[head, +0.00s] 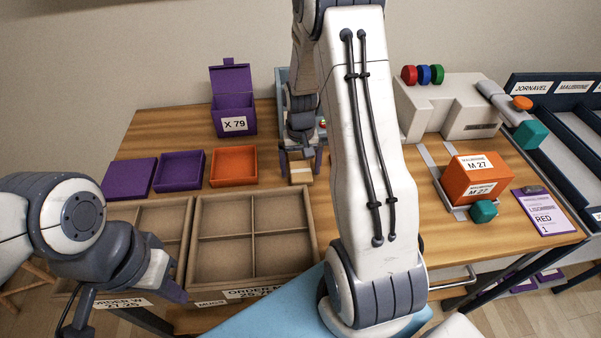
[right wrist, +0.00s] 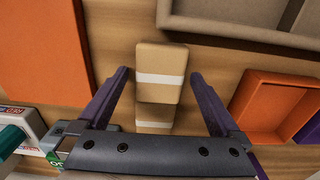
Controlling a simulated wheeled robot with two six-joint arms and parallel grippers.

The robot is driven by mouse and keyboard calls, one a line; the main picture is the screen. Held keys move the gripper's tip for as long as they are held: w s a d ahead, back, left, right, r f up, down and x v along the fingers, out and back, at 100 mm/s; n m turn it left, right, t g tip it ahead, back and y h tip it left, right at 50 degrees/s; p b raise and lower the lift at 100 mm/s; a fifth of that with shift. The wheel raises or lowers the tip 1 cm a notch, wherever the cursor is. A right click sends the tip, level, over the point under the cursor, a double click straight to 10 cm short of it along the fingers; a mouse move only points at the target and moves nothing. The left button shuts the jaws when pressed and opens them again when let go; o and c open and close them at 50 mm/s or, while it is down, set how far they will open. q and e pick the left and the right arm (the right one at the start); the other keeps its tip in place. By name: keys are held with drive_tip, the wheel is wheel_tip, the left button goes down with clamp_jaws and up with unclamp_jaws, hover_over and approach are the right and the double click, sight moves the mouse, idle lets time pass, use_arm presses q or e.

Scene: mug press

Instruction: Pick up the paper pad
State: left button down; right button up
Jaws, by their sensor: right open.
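The paper pad is a small tan block with a white band (right wrist: 160,79). In the head view the tan block (head: 300,172) lies on the wooden table, just behind the divided tray. A second banded tan block (right wrist: 155,115) shows behind it in the right wrist view, partly hidden by the gripper body. My right gripper (right wrist: 160,75) is open, with one purple finger on each side of the blocks and gaps between. In the head view my right gripper (head: 300,157) is at the pad. My left gripper (head: 150,287) hangs over the front left trays; its opening is unclear.
Divided trays (head: 250,238) fill the table's front left. A small orange tray (head: 233,166), purple tray (head: 180,170) and open purple box (head: 233,112) stand behind. An orange M 27 box (head: 478,178) and a clipboard (head: 540,211) are at right. My arm hides the middle.

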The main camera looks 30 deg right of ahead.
drive_tip(key=c, duration=1.2)
drive_tip(key=shift+r, duration=0.1)
drive_tip(key=shift+c, duration=0.2)
